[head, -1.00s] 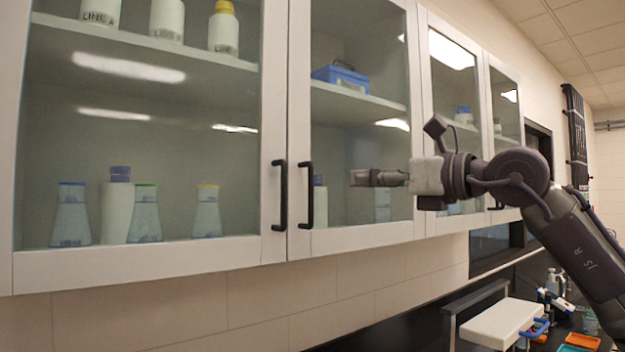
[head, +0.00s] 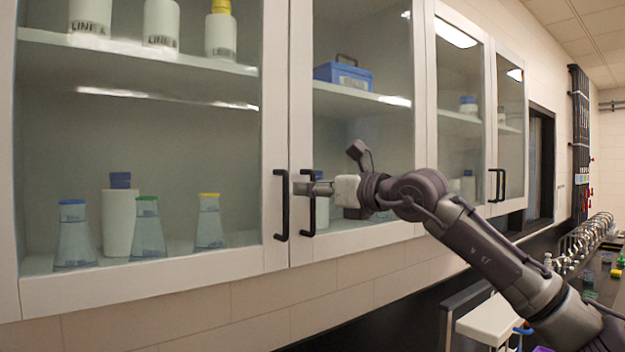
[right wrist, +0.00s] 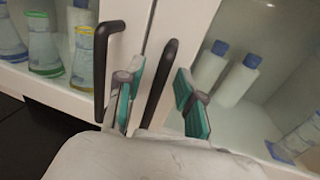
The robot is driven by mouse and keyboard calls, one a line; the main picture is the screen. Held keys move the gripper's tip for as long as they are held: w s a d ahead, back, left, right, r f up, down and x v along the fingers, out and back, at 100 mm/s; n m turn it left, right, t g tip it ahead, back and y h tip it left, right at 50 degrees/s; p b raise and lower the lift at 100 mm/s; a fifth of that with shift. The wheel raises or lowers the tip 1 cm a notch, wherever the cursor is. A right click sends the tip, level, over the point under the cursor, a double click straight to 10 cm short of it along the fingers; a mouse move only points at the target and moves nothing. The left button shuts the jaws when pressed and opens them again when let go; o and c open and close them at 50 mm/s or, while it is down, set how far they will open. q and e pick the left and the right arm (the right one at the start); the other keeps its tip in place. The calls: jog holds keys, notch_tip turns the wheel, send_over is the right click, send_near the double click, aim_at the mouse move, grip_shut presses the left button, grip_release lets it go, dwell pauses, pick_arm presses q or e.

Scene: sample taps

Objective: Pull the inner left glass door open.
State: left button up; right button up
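The inner left glass door (head: 352,125) is shut in the head view, in a white frame. Its black bar handle (head: 307,215) stands upright at the door's left edge and also shows in the right wrist view (right wrist: 161,82). My right gripper (head: 311,188) is at this handle. In the right wrist view, my right gripper (right wrist: 160,84) has its two green-padded fingers apart, one on each side of the handle, with gaps visible. My left gripper is not in view.
The outer left door (head: 150,180) is shut, its black handle (head: 281,205) close beside. Flasks and bottles stand behind its glass. A blue box (head: 342,75) sits on the shelf behind the inner door. A dark counter with a white-topped stand (head: 489,320) is below right.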

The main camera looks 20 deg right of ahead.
grip_shut()
jog(key=shift+s, duration=0.1)
dwell(0.4)
